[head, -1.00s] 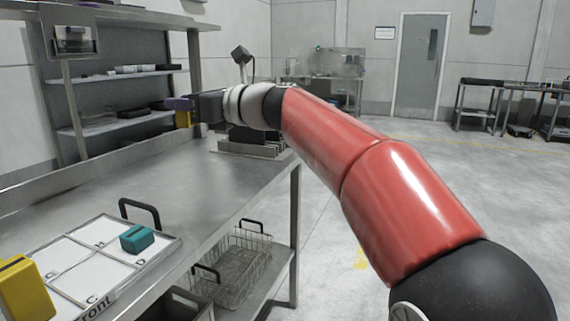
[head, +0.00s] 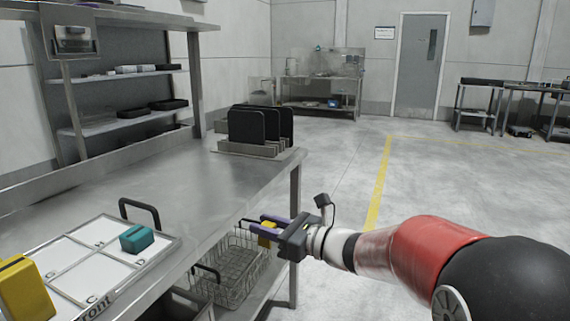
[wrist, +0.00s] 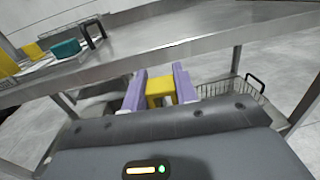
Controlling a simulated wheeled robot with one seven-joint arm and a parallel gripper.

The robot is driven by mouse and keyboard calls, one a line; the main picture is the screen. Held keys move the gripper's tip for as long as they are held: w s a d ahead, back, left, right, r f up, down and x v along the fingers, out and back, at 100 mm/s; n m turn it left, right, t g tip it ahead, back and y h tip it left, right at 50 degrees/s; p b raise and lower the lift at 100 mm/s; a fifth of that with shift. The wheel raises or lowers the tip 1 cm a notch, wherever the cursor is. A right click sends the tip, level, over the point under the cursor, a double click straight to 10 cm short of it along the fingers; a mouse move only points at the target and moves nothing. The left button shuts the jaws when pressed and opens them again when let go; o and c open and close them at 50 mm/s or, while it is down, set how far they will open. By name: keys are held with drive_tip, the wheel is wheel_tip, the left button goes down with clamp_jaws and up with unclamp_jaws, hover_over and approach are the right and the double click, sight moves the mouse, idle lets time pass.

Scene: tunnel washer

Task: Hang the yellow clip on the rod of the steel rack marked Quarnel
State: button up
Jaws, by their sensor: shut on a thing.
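My gripper (head: 262,226) is shut on a yellow clip (head: 267,231), held in the air beside the long edge of the steel table, in front of the wire basket in the head view. In the wrist view the clip (wrist: 160,90) sits between my two purple fingers (wrist: 158,88). Its lower part is hidden by the gripper body. I cannot make out a rack or rod marked Quarnel in either view.
The steel table (head: 190,180) bears a tray (head: 105,225) with a teal block (head: 137,238) and a yellow block (head: 22,290). Black plates (head: 246,127) stand in a holder at its far end. A wire basket (head: 238,265) is below. Open floor (head: 345,180) lies right.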

drive_tip(key=d+f+m+t+h, duration=0.2)
drive_tip(key=d+f, duration=0.4)
drive_tip(key=f, duration=0.5)
drive_tip(key=s+d+f+m+t+h, duration=0.1)
drive_tip(key=d+f+m+t+h, duration=0.1)
drive_tip(key=d+f, duration=0.5)
drive_tip(key=d+f+m+t+h, duration=0.2)
drive_tip(key=d+f, duration=0.4)
drive_tip(key=f, duration=0.9)
drive_tip(key=shift+s+d+f+m+t+h, duration=0.2)
drive_tip(key=shift+f+m+t+h, duration=0.2)
drive_tip(key=shift+t+h, duration=0.3)
drive_tip(key=shift+a, duration=0.1)
